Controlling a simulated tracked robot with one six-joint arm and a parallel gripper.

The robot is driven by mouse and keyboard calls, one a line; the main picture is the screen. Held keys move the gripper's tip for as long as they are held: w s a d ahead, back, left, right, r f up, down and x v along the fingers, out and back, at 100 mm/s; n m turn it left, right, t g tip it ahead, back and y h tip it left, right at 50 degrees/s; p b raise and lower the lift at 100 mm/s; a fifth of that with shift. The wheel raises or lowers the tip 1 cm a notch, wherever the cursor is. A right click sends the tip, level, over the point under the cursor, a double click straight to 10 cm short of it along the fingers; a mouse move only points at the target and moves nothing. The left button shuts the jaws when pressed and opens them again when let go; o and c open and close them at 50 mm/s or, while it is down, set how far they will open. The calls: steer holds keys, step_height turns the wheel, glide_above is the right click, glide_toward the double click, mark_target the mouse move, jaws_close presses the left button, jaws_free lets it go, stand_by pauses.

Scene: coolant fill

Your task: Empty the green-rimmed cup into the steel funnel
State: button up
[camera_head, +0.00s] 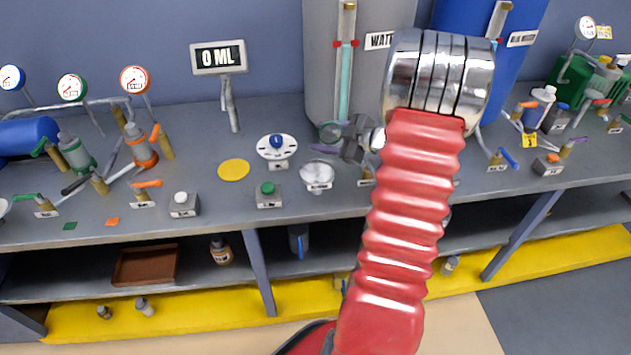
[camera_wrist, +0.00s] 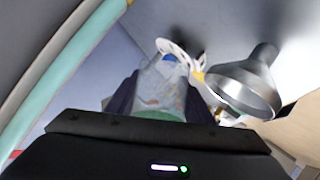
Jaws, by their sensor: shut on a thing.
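The steel funnel (camera_head: 317,175) stands on the bench, its wide mouth facing up. In the wrist view the funnel (camera_wrist: 245,85) is to the right of my jaws. My gripper (camera_head: 350,146) is shut on the clear green-rimmed cup (camera_head: 331,132), above and behind the funnel in the picture. In the wrist view the clear cup (camera_wrist: 163,85) is between the dark fingers of my gripper (camera_wrist: 160,97), with a green band at its near end. The cup is apart from the funnel there. Its tilt and contents are hard to tell.
A display (camera_head: 218,57) reads 0 ML. A white dial with a blue knob (camera_head: 277,147), a green button box (camera_head: 268,195) and a yellow disc (camera_head: 233,170) are left of the funnel. A grey tank (camera_head: 318,60) and blue tank (camera_head: 470,20) stand behind. My red arm hides the bench's middle right.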

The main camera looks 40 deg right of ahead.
steer(key=shift+w+d+f+m+y+b, duration=0.1)
steer(key=shift+d+f+m+y+b, duration=0.3)
steer(key=shift+f, duration=0.35)
steer(key=shift+w+d+f+m+y+b, duration=0.1)
steer(key=shift+d+f+m+y+b, duration=0.2)
steer(key=shift+d+f+m, duration=0.3)
steer(key=shift+w+d+f+m+y+b, duration=0.1)
steer(key=shift+d+f+m+y+b, duration=0.3)
steer(key=shift+f, duration=0.45)
steer(key=shift+w+d+f+m+y+b, duration=0.1)
steer(key=shift+d+f+m+y+b, duration=0.25)
steer(key=shift+m+b, duration=0.35)
steer(key=shift+d+r, duration=0.1)
